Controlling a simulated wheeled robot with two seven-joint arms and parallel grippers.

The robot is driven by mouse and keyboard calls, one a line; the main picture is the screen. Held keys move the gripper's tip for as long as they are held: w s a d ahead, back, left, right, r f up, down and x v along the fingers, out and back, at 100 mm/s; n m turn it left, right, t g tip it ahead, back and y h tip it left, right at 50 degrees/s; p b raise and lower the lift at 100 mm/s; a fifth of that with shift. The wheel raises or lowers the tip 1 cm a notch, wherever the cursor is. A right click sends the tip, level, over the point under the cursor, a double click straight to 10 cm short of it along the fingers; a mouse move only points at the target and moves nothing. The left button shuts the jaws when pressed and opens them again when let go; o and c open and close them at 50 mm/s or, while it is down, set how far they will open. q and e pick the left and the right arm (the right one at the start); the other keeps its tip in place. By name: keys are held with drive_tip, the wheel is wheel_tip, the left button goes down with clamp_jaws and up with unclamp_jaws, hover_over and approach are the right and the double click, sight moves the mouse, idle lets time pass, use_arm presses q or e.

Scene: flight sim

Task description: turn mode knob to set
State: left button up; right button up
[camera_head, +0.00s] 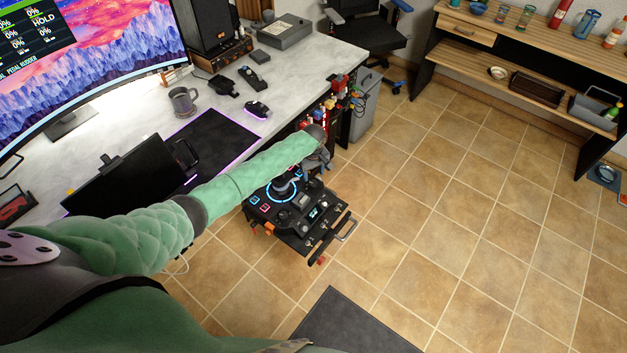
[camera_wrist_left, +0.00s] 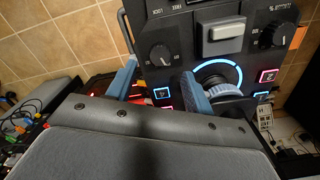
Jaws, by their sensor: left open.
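The black control panel (camera_head: 325,222) with lit buttons and a blue-lit ring stands out from the desk's front edge in the head view. My left gripper (camera_head: 322,160) is over its far end, with my green arm crossing in front. In the left wrist view, a black round knob (camera_wrist_left: 161,54) with a white pointer line sits on the panel (camera_wrist_left: 180,25). The two blue fingers of my left gripper (camera_wrist_left: 159,70) are open on either side of the knob's line; contact cannot be told. The small labels by the knob are unreadable, so I cannot tell whether it is the mode knob.
A second black knob (camera_wrist_left: 275,36), a grey lever (camera_wrist_left: 222,36) and a blue-lit dial (camera_wrist_left: 218,72) lie close by on the panel. A dark mat (camera_head: 355,325) lies on the tiled floor. The desk (camera_head: 300,65) holds a mug (camera_head: 183,101). Floor right of the panel is clear.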

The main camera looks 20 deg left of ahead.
sight(314, 183)
use_arm(q)
drive_tip(key=shift+f+p, duration=0.55)
drive_tip(key=shift+f, duration=2.3)
use_arm(e)
drive_tip(key=shift+s+d+f, duration=0.15)
drive_tip(key=shift+s, duration=0.4)
drive_tip(key=shift+s+d+f, duration=0.1)
drive_tip(key=shift+s+f, duration=0.05)
drive_tip(key=shift+s, duration=0.4)
drive_tip(key=shift+s+d+f, duration=0.15)
drive_tip(key=shift+s, duration=0.4)
use_arm(q)
drive_tip(key=shift+c, duration=0.4)
drive_tip(key=c, duration=0.9)
